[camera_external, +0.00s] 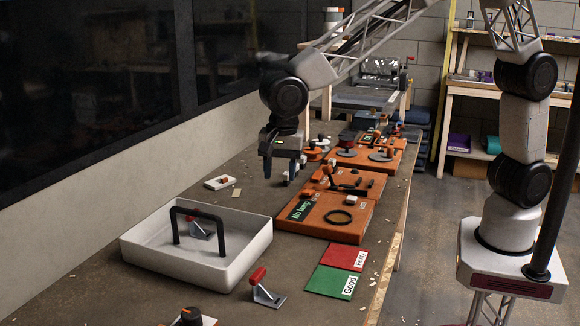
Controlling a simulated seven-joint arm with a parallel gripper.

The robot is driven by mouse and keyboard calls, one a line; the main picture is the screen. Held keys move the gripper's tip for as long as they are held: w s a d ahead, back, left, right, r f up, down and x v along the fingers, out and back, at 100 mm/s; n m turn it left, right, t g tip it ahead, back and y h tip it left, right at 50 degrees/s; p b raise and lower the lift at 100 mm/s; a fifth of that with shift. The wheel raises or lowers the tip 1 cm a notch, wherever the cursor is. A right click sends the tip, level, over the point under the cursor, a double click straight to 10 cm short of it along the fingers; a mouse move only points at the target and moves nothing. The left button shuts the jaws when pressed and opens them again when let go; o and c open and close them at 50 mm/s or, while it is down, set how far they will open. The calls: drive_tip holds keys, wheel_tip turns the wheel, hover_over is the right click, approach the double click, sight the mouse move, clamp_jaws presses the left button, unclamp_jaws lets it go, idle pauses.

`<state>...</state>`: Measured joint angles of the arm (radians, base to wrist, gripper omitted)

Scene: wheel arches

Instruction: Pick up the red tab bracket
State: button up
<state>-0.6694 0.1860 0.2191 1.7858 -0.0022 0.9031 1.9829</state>
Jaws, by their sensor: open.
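A metal bracket with a red tab (266,290) stands on the table in front of the white tray, left of the green card. A second bracket with a red piece (198,229) lies inside the white tray (245,254), partly behind the tray's black handle. My gripper (277,178) hangs over the table behind the tray, pointing down, with its jaws open and nothing seen between them. It is well apart from both brackets, farther back on the table.
Orange panels (317,228) with knobs and a black ring line the table's right side. A red "Faulty" card (344,256) and a green "Good" card (328,282) lie in front of them. A dark-knobbed device (190,318) sits at the bottom edge. A small white block (219,183) lies behind the tray.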

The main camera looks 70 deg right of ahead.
sight(257, 273)
drive_tip(key=a+f+m, duration=0.1)
drive_tip(key=a+f, duration=0.2)
drive_tip(key=a, duration=0.3)
drive_tip(key=s+a+f+m, duration=0.1)
drive_tip(key=a+f, duration=0.3)
drive_tip(key=a, duration=0.2)
drive_tip(key=s+a+f+m, duration=0.1)
drive_tip(key=a+f, duration=0.2)
drive_tip(key=a, duration=0.3)
drive_tip(key=shift+s+f+m, duration=0.15)
drive_tip(key=shift+f+m, duration=0.05)
drive_tip(key=shift+m, duration=0.2)
drive_tip(key=shift+f, duration=1.25)
drive_tip(key=shift+d+f, duration=0.2)
drive_tip(key=shift+f, duration=2.45)
clamp_jaws()
